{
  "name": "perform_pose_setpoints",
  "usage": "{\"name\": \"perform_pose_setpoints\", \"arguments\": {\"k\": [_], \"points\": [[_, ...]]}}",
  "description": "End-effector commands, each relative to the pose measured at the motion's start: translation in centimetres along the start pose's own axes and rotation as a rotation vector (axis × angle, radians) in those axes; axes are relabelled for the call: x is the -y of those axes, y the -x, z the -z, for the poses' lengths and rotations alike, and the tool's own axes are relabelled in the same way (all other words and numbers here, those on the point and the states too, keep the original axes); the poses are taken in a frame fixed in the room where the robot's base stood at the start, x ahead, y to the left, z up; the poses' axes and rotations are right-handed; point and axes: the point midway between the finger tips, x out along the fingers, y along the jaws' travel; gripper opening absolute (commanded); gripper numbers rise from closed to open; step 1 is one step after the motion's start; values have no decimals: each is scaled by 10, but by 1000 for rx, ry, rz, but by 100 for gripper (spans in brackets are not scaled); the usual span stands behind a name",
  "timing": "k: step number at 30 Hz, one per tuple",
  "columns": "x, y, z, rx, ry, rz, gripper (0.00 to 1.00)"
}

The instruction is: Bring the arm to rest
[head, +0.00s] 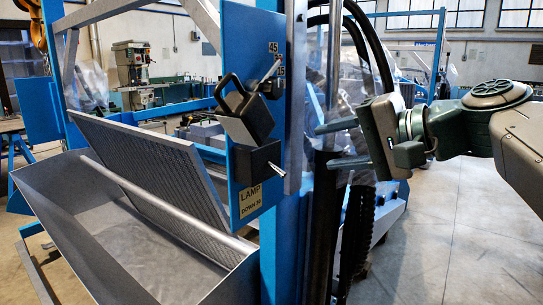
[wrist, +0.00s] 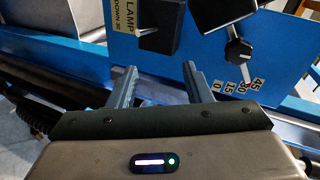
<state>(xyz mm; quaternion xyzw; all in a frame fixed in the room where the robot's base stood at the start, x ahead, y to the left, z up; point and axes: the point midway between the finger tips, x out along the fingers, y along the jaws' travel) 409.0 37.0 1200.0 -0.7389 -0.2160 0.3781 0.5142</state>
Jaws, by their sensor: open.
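My gripper (head: 326,147) is on the right of the head view, its two grey fingers pointing left and spread apart with nothing between them. In the wrist view my gripper (wrist: 161,80) also shows open and empty, in front of a blue panel (wrist: 185,48). My arm comes in from the right edge of the head view. The fingers are to the right of the blue panel and its post in the head view; I cannot tell the exact gap.
The panel carries a dark lamp box (head: 257,163) with a small lever, a black handled box (head: 244,112) and a pointer (wrist: 238,47) beside an angle scale. A perforated sieve frame (head: 150,160) tilts over a metal trough (head: 75,255). Floor at right (head: 470,240) is clear.

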Motion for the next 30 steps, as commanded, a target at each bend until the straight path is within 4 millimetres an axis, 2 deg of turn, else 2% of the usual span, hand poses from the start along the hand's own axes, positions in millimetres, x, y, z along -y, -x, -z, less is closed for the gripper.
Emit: {"name": "perform_pose_setpoints", "arguments": {"k": [1,4,7,11,15,21,30], "points": [[-4,-4,-5,15,7,-89,45],[-39,-14,-20,44,49,-269,45],[-74,-16,-37,80,113,-444,45],[-114,-7,-60,145,229,-661,45],[-150,11,-81,223,376,-856,45],[-179,32,-97,303,531,-1011,45],[-188,36,-100,322,570,-1044,45]]}}
